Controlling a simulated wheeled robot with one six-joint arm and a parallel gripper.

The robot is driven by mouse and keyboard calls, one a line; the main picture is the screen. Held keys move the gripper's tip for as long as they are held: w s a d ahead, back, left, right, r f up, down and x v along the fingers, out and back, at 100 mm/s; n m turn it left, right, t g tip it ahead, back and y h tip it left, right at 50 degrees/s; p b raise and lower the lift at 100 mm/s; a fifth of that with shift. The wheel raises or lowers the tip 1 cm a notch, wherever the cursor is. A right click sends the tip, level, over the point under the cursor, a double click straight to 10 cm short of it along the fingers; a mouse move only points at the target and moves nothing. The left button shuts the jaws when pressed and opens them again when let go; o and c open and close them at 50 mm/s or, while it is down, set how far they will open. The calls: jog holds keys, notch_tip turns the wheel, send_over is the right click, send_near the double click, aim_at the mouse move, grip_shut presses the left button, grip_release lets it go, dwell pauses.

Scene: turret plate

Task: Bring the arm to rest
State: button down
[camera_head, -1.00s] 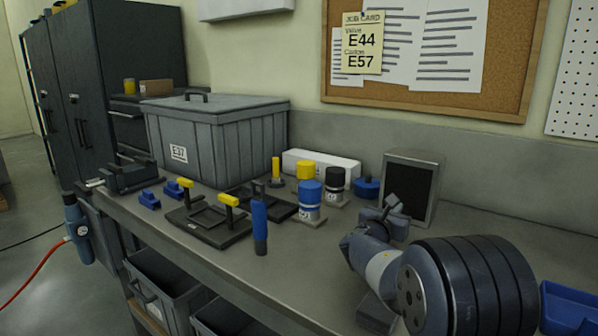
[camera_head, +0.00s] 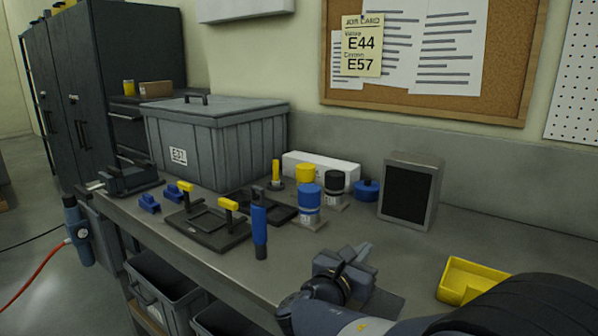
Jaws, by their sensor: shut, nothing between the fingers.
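My gripper (camera_head: 357,252) shows low in the picture, right of the middle, over the front part of the grey bench (camera_head: 300,248). It looks shut and holds nothing. My arm comes in from the bottom right corner and hides part of the bench there. The gripper is apart from the dark plate with yellow handles (camera_head: 208,228) and the blue-handled tool (camera_head: 259,228) to its left.
A yellow tray (camera_head: 470,280) lies close to my arm on the right, partly covered by it. A dark-faced box (camera_head: 409,192) stands behind the gripper. Blue (camera_head: 309,200), yellow and black-capped pieces stand left of it. A grey lidded crate (camera_head: 225,140) is further left.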

jog(key=v, duration=1)
jog(key=shift+s, duration=0.1)
